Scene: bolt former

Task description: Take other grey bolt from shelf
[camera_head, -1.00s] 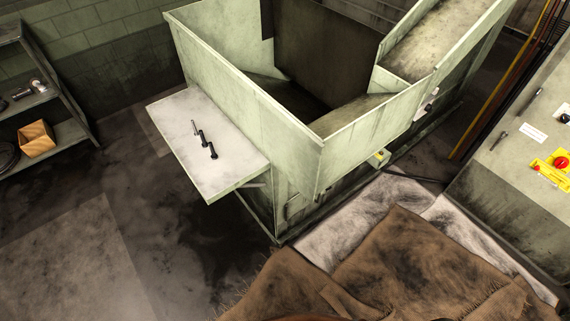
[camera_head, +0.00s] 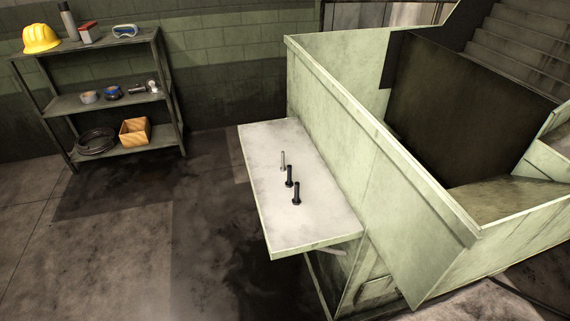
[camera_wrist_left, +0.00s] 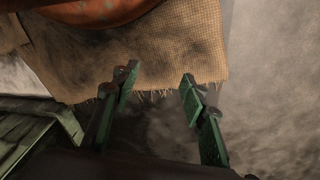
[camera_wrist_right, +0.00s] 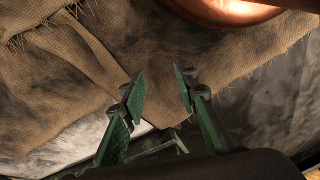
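A light grey bolt (camera_head: 283,161) stands on the pale shelf (camera_head: 275,225) fixed to the side of the green machine. Two black bolts, one in the middle (camera_head: 289,177) and one nearest me (camera_head: 296,194), stand in a row with it. My left gripper (camera_wrist_left: 158,88) is open and empty above a burlap edge and the floor in the left wrist view. My right gripper (camera_wrist_right: 160,88) is open and empty above burlap in the right wrist view. Neither gripper shows in the head view.
The green machine bin (camera_head: 385,165) rises right behind the shelf. A metal rack (camera_head: 120,100) at the back left holds a yellow hard hat (camera_head: 40,37), goggles, a wooden box (camera_head: 135,132) and small parts. The floor left of the shelf is clear.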

